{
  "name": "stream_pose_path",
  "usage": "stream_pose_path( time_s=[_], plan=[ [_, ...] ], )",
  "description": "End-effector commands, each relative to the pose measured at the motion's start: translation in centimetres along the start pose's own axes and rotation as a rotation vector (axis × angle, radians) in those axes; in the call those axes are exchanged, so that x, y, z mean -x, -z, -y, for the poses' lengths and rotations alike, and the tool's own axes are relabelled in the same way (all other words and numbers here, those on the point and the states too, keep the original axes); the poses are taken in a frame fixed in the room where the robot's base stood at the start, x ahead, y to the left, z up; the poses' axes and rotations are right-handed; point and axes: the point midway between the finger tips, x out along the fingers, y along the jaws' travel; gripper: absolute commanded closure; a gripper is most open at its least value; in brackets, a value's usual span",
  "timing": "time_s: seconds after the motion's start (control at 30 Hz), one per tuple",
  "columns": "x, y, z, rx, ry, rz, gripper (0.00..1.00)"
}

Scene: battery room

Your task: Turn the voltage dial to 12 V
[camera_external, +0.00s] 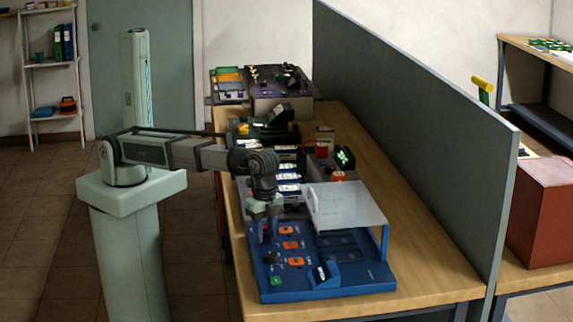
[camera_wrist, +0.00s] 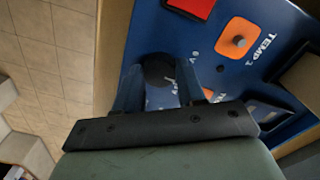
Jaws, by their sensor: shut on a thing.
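The blue control panel (camera_external: 345,283) lies at the near end of the bench. My gripper (camera_external: 265,241) points down over its left side. In the wrist view a round black dial (camera_wrist: 158,67) sits between the two fingertips of my gripper (camera_wrist: 160,76), which are shut on its sides. I take this to be the voltage dial; its scale and pointer are hidden or too small to read. A dark knob (camera_external: 270,257) shows just below the fingertips in the external view.
Several orange controls (camera_external: 290,245) stand right of my gripper; one orange control (camera_wrist: 238,39) is near the label "TEMP". A small display (camera_external: 320,272) and a green button (camera_external: 276,281) are in front. A pale raised cover (camera_external: 345,205) stands behind right. A grey partition (camera_external: 440,140) borders the bench.

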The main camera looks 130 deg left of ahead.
Motion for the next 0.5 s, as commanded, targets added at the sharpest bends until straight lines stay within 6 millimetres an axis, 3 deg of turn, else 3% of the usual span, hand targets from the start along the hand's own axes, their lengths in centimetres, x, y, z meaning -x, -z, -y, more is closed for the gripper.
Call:
stream_pose_path(
  time_s=[0.5],
  plan=[
    [0.02,0.02,0.0,-0.425,0.0,0.0,0.91]
  ],
)
